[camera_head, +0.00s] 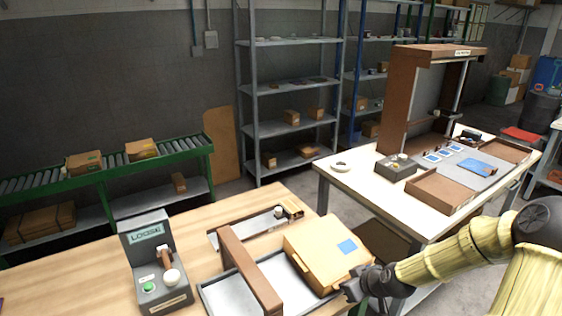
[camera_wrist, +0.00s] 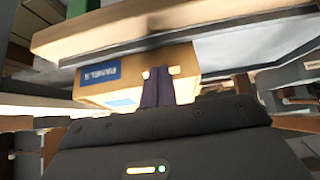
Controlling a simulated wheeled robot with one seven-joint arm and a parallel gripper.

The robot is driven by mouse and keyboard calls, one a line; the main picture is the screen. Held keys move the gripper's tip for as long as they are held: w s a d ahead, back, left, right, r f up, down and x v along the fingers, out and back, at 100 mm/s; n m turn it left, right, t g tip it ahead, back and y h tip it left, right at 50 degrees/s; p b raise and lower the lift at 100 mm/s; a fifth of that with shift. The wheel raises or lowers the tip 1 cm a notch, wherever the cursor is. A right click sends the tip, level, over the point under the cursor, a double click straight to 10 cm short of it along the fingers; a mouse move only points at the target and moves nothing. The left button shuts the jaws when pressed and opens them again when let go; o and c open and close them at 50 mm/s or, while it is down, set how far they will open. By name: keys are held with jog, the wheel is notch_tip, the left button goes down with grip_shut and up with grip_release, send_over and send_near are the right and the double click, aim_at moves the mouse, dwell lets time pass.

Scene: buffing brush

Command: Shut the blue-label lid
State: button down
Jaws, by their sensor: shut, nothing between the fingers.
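A tan box (camera_head: 318,252) with a blue label (camera_head: 347,246) on its upper face sits in a grey tray (camera_head: 222,293) on the near wooden table. My gripper (camera_head: 352,288) is at the box's right front corner, low beside it. In the wrist view my shut, empty fingers (camera_wrist: 158,86) point at a tan box face (camera_wrist: 180,62) with blue labels (camera_wrist: 98,72). A pale board edge (camera_wrist: 130,28) crosses above them. I cannot tell whether the fingers touch the box, nor how far the lid stands open.
A brown bar (camera_head: 248,268) spans the tray left of the box. A grey control box (camera_head: 155,262) marked LOOSE, with a green button and white knob, stands further left. A second table (camera_head: 375,190) with a brown hutch stands behind at right. Bare tabletop (camera_head: 80,275) lies at the left.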

jog(key=shift+s+a+f, duration=0.2)
jog(key=shift+a+f, duration=0.05)
jog(key=shift+f, duration=0.3)
jog(key=shift+w+a+f+b, duration=0.15)
jog(key=shift+w+a+b, duration=0.1)
jog(key=shift+w+b, duration=0.1)
notch_tip(320, 180, up, 3)
jog(key=p, duration=0.3)
jog(key=shift+d, duration=0.1)
jog(key=shift+w+r+p, duration=0.15)
jog(key=shift+r+p, duration=0.3)
jog(key=s+d+f, duration=0.3)
jog(key=s+d, duration=0.2)
jog(key=s, duration=0.2)
jog(key=shift+s+d+b, duration=0.3)
jog(key=shift+b, duration=0.15)
